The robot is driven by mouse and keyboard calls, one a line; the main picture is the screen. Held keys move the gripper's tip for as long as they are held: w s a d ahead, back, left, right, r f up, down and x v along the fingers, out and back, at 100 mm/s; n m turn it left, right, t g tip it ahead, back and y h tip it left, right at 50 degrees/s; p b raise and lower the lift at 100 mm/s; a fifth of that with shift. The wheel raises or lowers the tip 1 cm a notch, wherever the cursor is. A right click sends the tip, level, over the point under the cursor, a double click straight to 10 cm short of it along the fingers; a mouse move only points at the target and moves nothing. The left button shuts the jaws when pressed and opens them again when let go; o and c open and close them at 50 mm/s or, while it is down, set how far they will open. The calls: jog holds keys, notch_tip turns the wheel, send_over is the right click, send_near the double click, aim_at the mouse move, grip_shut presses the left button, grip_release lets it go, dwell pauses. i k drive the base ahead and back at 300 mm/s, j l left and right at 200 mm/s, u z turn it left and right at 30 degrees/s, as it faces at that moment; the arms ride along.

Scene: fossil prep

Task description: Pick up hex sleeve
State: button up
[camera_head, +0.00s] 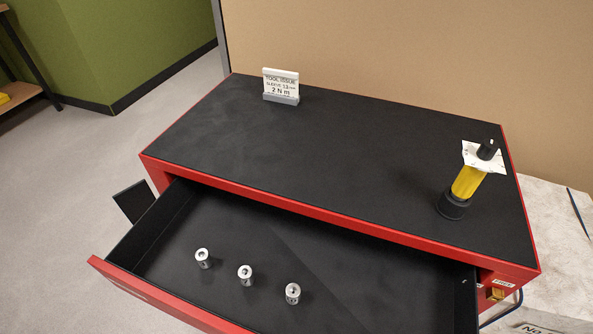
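Three small silver metal sleeves stand in the open drawer (349,270) of a red cabinet. They are the left sleeve (203,259), the middle sleeve (245,275) and the right sleeve (292,293). All three look upright and apart from one another, each with a dark hole in its top. They are too small for me to tell which one is the hex sleeve. My gripper is not in view.
The cabinet's black top (330,160) is mostly clear. A small sign (281,84) reading "TOOL ISSUE" and "2 N m" stands at its back left. A yellow and black tool (467,184) with a white tag (470,153) stands at the right. The drawer's red front (150,291) juts forward.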

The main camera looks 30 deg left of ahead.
aim_at(205, 261)
jog(key=u, duration=1.15)
